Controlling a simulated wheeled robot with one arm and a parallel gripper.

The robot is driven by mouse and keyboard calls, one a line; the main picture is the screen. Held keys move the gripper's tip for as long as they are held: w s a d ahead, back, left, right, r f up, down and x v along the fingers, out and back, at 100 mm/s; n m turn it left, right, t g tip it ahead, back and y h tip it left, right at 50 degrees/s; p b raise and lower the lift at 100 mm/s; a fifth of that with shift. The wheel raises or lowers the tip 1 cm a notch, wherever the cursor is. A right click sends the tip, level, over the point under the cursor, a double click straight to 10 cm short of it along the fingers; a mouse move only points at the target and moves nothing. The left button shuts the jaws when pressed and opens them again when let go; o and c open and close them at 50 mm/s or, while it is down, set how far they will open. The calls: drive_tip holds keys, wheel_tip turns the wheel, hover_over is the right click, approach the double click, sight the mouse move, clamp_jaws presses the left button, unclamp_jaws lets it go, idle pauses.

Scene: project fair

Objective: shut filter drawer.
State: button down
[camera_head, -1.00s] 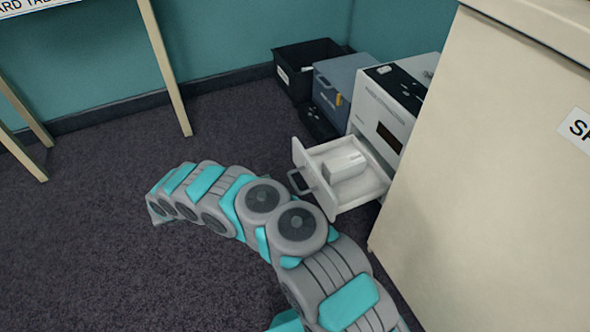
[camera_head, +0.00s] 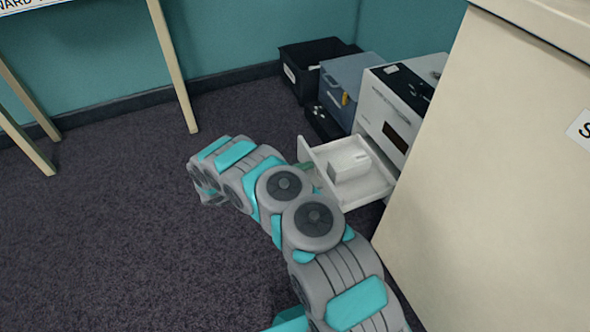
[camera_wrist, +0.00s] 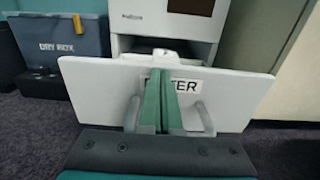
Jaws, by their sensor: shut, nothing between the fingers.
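The filter drawer (camera_head: 358,196) is a white drawer pulled out of the white machine (camera_head: 392,115) on the floor, with a white block (camera_head: 347,160) inside it. In the wrist view the drawer's front panel (camera_wrist: 90,85) faces me, with a label ending in "TER" partly hidden by my fingers. Its grey handle (camera_wrist: 207,118) shows on both sides of the fingers. My gripper (camera_wrist: 161,75) is shut and empty, its green fingers pointing at the middle of the front panel, within the handle's span. I cannot tell whether the tips touch the panel. In the head view my arm hides most of the gripper.
A blue-grey dry box (camera_head: 348,85) stands beside the machine, with a black bin (camera_head: 312,62) behind it. A cream cabinet (camera_head: 465,170) stands close on the right. A table leg (camera_head: 173,65) is at the left. The carpet on the left is clear.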

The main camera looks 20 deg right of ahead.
drive_tip(key=shift+d, duration=0.3)
